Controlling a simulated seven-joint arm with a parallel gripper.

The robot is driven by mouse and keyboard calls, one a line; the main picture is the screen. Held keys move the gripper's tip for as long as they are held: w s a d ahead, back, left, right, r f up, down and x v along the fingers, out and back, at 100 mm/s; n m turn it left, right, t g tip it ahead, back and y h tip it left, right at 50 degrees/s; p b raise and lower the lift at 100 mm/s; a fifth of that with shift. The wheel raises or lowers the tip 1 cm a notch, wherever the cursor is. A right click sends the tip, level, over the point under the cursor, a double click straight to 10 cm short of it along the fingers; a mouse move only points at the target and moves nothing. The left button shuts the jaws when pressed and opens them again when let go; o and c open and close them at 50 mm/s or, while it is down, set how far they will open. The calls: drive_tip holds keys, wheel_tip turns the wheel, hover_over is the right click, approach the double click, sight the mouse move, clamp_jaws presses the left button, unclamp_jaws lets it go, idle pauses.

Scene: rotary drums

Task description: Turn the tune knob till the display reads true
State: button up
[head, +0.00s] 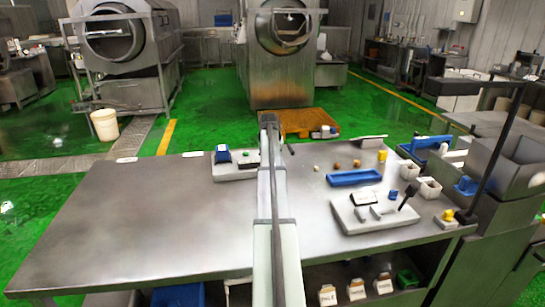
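A white panel (375,222) sits on the right part of the steel table, with a dark-faced box, small grey parts and a black lever-like piece (408,195) on it. A second pale base (236,174) lies left of my arm, carrying a dark blue housing (222,154) with a small green patch; my arm hides its right side. I cannot tell which part is the tune knob, and no display reading is legible. My arm runs up the middle of the view over the table. My gripper cannot be made out.
The steel table (130,215) is clear on the left. A blue tray (354,178), small round pieces, a yellow block (382,155) and white cups (428,188) stand at right. A dark post (492,150) rises at the right edge. Labelled boxes (357,289) sit below.

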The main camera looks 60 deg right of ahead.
idle(0.4)
drive_tip(key=o, duration=1)
drive_tip(key=shift+o, duration=0.2)
drive_tip(key=v, duration=1.3)
drive_tip(key=shift+a+r, duration=0.25)
drive_tip(key=shift+r, duration=0.1)
